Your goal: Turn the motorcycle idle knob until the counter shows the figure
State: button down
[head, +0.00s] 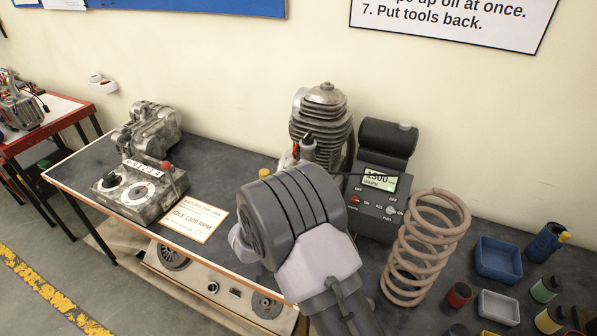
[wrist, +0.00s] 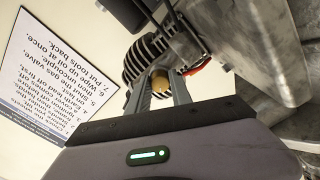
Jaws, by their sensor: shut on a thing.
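My gripper (wrist: 161,78) is shut on a small brass-coloured knob (wrist: 160,85), with one finger on each side of it in the wrist view. In the head view my arm hides the fingers and the knob. The finned engine (head: 321,125) stands behind my arm, and its fins (wrist: 140,62) show past the fingers in the wrist view. The counter (head: 380,181) is a lit display on a dark box right of the engine. It appears to read 1300, with smaller text below. A card (head: 197,218) on the bench reads IDLE 1300 RPM.
A coil spring (head: 425,250) stands right of my arm. A blue tray (head: 498,260), a grey tray (head: 499,307) and several small cans lie farther right. A metal block with dials (head: 140,190) is at the left. A dark cable crosses near the display. Bare bench (head: 225,170) shows left of the engine.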

jog(key=shift+f, duration=0.1)
dwell(0.3)
jog(key=c, duration=1.1)
grip_release()
jog(key=shift+c, duration=0.2)
jog(key=shift+s, duration=0.1)
jog(key=p+v, duration=0.2)
jog(key=v, duration=1.5)
jog(key=shift+s, duration=0.1)
